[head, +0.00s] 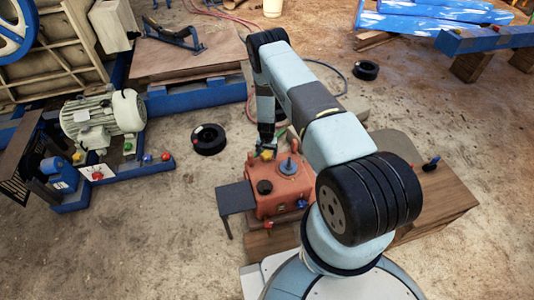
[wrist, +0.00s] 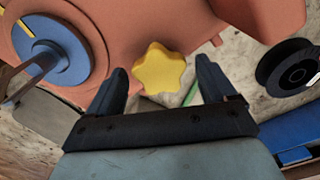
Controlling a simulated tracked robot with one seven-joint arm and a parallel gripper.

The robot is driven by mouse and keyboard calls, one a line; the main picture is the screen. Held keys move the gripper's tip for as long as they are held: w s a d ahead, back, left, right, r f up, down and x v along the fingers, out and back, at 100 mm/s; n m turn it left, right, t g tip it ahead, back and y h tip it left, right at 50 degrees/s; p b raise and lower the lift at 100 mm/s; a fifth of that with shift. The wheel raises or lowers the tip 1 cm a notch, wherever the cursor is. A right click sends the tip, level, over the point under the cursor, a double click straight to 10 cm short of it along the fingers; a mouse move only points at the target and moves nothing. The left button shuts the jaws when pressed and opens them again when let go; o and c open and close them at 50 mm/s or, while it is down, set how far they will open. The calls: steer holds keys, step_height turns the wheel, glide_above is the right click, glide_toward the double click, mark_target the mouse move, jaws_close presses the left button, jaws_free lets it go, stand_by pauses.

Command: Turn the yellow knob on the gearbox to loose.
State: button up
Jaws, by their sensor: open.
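The yellow knob (wrist: 159,69) is star-shaped and sits at the edge of the orange gearbox (wrist: 130,25) in the wrist view. My gripper (wrist: 163,80) is open, with one dark finger on each side of the knob in the picture. I cannot tell whether either finger touches it. In the head view the knob (head: 267,154) shows small, just below my gripper (head: 266,143), at the back edge of the gearbox (head: 283,187). The loose and tight markings cannot be read.
A blue hub with a shaft (wrist: 58,50) stands on the gearbox, left in the wrist view. A black ring (head: 208,139) lies on the floor left of the gearbox. A grey side plate (head: 236,197) sits beside it. A green motor (head: 104,120) stands further left.

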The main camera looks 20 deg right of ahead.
steer(key=shift+c, duration=0.2)
steer(key=c, duration=1)
steer(key=shift+n, duration=0.3)
steer(key=n, duration=0.4)
steer(key=shift+n, duration=0.3)
steer(key=n, duration=0.4)
steer(key=shift+n, duration=0.3)
steer(key=n, duration=0.5)
steer(key=shift+n, duration=2.4)
